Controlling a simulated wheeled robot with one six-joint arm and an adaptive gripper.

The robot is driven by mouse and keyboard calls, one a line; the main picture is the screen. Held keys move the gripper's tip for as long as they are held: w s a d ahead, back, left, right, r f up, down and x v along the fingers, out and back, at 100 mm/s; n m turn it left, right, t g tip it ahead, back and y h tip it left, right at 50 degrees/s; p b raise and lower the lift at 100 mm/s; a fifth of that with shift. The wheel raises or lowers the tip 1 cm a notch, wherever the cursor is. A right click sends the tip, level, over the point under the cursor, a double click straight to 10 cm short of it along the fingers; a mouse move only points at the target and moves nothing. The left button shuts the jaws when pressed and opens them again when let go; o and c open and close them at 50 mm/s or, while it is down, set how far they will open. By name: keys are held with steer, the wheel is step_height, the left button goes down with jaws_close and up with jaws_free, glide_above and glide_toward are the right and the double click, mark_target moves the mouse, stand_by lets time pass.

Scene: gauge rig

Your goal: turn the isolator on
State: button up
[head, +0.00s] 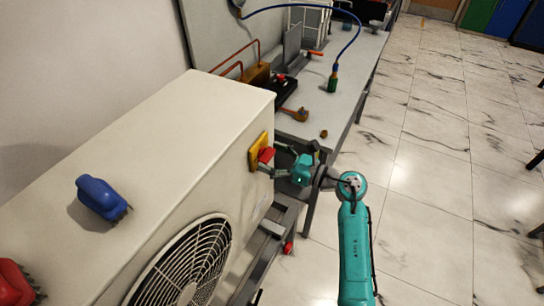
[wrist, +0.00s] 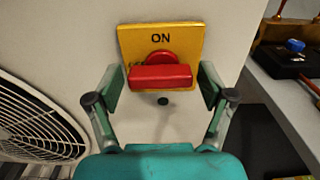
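The isolator is a yellow plate (wrist: 190,42) with a red rotary handle (wrist: 160,77), fixed to the side of a cream outdoor unit. In the head view the yellow plate (head: 255,152) and red handle (head: 266,155) show near the unit's far end. In the wrist view the handle lies horizontal. "ON" is printed above it, and lettering at the left is partly hidden. My gripper (wrist: 161,84) is open, one finger to the left and one to the right of the handle. Whether either finger touches it cannot be told. In the head view my gripper (head: 272,163) faces the plate.
A fan grille (head: 185,265) is in the unit's front. A blue tool (head: 101,197) and a red tool (head: 15,283) lie on the unit's top. A workbench (head: 345,75) with tools and a hose stands behind.

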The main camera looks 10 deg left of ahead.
steer(key=c, duration=0.7)
steer(key=shift+o, duration=0.2)
steer(key=shift+m, duration=0.4)
steer(key=m, duration=0.3)
steer(key=shift+w+m, duration=0.1)
steer(key=shift+m, duration=0.3)
steer(key=m, duration=0.4)
steer(key=shift+d+m, duration=0.1)
steer(key=shift+m, duration=0.2)
steer(key=m, duration=0.4)
steer(key=shift+w+m, duration=0.15)
steer(key=shift+m, duration=0.15)
steer(key=m, duration=0.4)
steer(key=shift+f, duration=0.1)
